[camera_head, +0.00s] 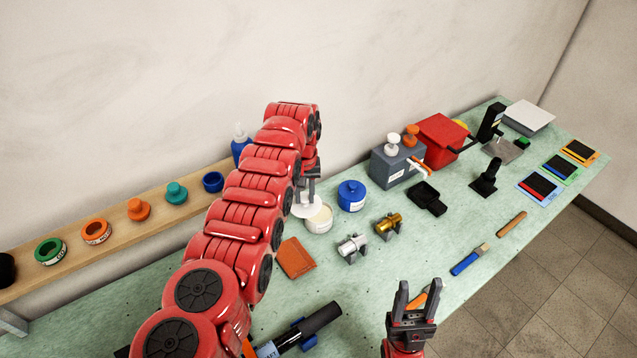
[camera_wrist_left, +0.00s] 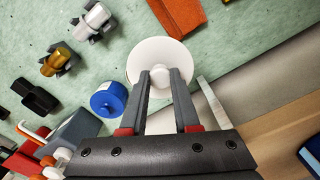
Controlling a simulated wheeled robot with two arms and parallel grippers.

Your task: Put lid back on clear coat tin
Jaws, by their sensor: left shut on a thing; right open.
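The white round lid (camera_head: 304,209) hangs below my left gripper (camera_head: 309,184), which is shut on it. In the left wrist view the lid (camera_wrist_left: 160,52) is a pale disc at the tips of my left gripper (camera_wrist_left: 160,78). An open white tin (camera_head: 319,221) with cream-coloured contents stands on the green bench, just right of the lid and partly overlapped by it in the head view. Whether they touch I cannot tell. In the left wrist view the tin is hidden. My right gripper (camera_head: 415,292) is open and empty near the bench's front edge.
A blue tin (camera_head: 351,196) stands right of the open tin. An orange-brown pad (camera_head: 295,258), silver fitting (camera_head: 352,247) and gold fitting (camera_head: 388,226) lie in front. A grey box with pump bottles (camera_head: 397,164) stands behind right. A wooden shelf (camera_head: 70,270) runs along the wall.

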